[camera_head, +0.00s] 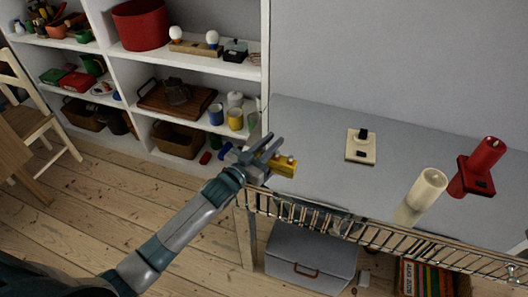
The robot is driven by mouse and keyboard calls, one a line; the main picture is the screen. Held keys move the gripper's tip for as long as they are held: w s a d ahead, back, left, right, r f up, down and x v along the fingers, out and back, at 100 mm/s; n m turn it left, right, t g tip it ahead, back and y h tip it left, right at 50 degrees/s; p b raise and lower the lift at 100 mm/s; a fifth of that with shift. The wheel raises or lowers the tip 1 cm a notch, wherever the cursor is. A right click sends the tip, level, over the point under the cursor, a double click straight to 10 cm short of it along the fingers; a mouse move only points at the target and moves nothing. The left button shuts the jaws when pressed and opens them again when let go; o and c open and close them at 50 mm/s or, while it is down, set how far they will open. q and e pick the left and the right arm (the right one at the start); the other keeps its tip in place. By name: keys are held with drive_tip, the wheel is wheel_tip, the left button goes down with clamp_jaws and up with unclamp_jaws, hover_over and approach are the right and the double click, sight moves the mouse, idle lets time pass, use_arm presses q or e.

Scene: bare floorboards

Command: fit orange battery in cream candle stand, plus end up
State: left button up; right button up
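My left gripper (270,152) reaches in from the left, at the left end of the grey table. It is shut on a yellow-orange battery (285,167), which lies roughly sideways in the fingers, with a small pale nub at its right end. Part of the battery is hidden by the fingers. The cream candle stand (361,151) is a flat block with a black piece at its far side, on the table right of the gripper and apart from it. A cream candle (426,190) is at the table's front, away from the stand. My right gripper is not in view.
A metal rail (375,237) runs along the table's front edge. White shelves (190,57) with many items stand at the left. The table around the cream stand is clear.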

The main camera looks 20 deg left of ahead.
use_arm(q)
drive_tip(key=shift+w, duration=0.1)
idle(0.3)
clamp_jaws()
drive_tip(key=shift+r, duration=0.15)
